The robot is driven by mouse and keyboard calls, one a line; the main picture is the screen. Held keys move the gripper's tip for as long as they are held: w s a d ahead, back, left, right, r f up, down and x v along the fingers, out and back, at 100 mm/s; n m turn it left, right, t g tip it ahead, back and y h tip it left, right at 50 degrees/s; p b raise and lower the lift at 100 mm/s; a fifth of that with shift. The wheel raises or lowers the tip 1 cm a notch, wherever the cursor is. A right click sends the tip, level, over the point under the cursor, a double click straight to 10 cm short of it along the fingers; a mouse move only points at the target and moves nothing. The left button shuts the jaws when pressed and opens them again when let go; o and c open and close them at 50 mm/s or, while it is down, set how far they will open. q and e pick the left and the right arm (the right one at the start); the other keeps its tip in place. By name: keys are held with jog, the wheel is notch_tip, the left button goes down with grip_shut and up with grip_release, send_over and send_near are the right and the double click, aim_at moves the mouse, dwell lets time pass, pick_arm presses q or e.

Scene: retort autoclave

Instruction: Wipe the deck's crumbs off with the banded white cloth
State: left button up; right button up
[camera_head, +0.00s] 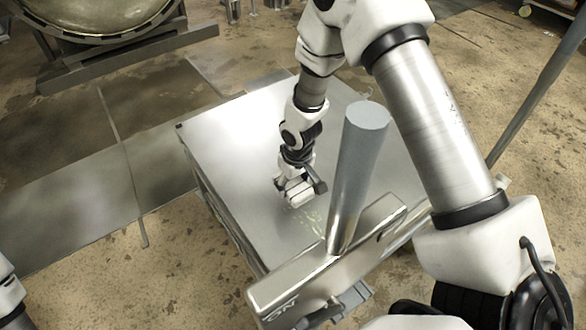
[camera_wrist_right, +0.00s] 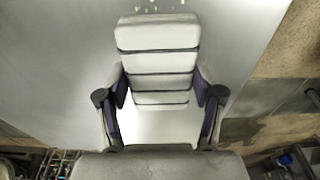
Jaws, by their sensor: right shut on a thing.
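The banded white cloth (camera_wrist_right: 158,62) is a padded white block with dark bands. My right gripper (camera_wrist_right: 160,100) is shut on it, one finger on each side. In the head view the cloth (camera_head: 299,193) is low at the deck, under my right gripper (camera_head: 301,182); I cannot tell whether it touches. The metal deck (camera_head: 235,135) is a flat, pale, shiny top. Yellowish crumbs (camera_head: 313,219) lie on it just in front of the cloth, towards my body. A few crumbs (camera_wrist_right: 152,9) also show at the top of the right wrist view. My left gripper is out of view.
A large round vessel (camera_head: 90,15) on a frame is at the back left. A grey pole (camera_head: 535,90) slants along the right. The deck's left and far parts are clear.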

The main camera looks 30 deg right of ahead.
jog(key=shift+r+p, duration=1.05)
jog(key=shift+r, duration=0.4)
